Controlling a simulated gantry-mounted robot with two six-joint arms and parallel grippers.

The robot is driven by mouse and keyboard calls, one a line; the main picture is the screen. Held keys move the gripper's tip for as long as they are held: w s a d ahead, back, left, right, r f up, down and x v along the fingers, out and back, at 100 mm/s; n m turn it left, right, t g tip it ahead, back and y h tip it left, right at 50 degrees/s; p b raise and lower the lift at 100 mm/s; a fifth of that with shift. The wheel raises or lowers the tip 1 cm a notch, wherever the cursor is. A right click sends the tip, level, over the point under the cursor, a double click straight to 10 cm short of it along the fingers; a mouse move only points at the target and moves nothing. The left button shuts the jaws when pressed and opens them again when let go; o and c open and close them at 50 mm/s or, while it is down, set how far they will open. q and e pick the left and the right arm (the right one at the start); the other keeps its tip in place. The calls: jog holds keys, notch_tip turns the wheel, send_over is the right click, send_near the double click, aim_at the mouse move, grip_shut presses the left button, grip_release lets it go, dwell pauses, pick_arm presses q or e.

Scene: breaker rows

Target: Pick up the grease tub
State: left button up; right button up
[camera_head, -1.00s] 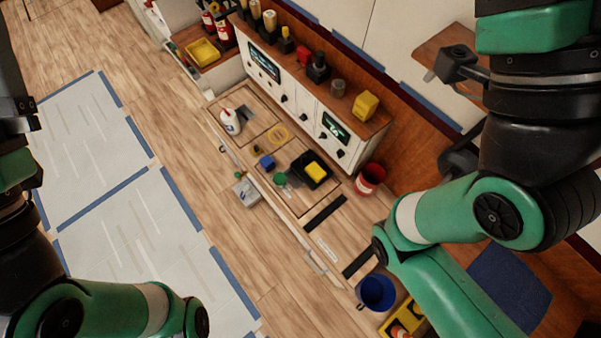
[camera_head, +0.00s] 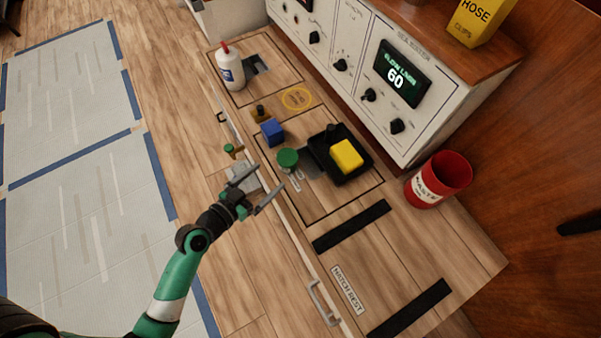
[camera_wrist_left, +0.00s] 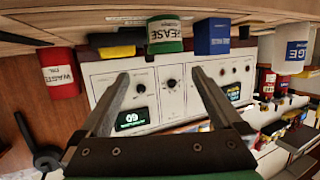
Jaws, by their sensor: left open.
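The grease tub (camera_head: 287,162) is a small tub with a green lid, standing on the wooden counter between a blue block and a black tray. In the left wrist view the grease tub (camera_wrist_left: 165,35) shows its "GREASE" label and appears upside down, beyond the fingertips. My left gripper (camera_head: 268,181) is open and empty, on the drawer-front side of the tub, with its fingers pointing toward it and apart from it. In the left wrist view the open fingers of my left gripper (camera_wrist_left: 160,75) have nothing between them. My right gripper is not in view.
Close to the tub are the blue block (camera_head: 272,132) and the black tray (camera_head: 358,172) holding a yellow sponge (camera_head: 346,155). A red waste can (camera_head: 425,185) stands at the right and a white bottle (camera_head: 231,72) at the back left. A control panel (camera_head: 345,60) lines the far side.

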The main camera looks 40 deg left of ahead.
aim_at(287, 160)
pick_arm(q)
jog(key=w+f, duration=0.1)
jog(key=w, duration=0.1)
jog(key=w+f+b, duration=0.1)
jog(key=w, duration=0.1)
jog(key=w+a+f, duration=0.1)
jog(key=w+f, duration=0.1)
jog(key=shift+b, duration=0.3)
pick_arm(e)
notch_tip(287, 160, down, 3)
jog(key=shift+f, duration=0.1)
pick_arm(q)
jog(key=b+x, duration=0.2)
jog(key=x, duration=0.3)
jog(key=shift+a+f, duration=0.1)
jog(key=shift+s, duration=0.1)
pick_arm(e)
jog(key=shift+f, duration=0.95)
pick_arm(q)
jog(key=shift+c, duration=0.2)
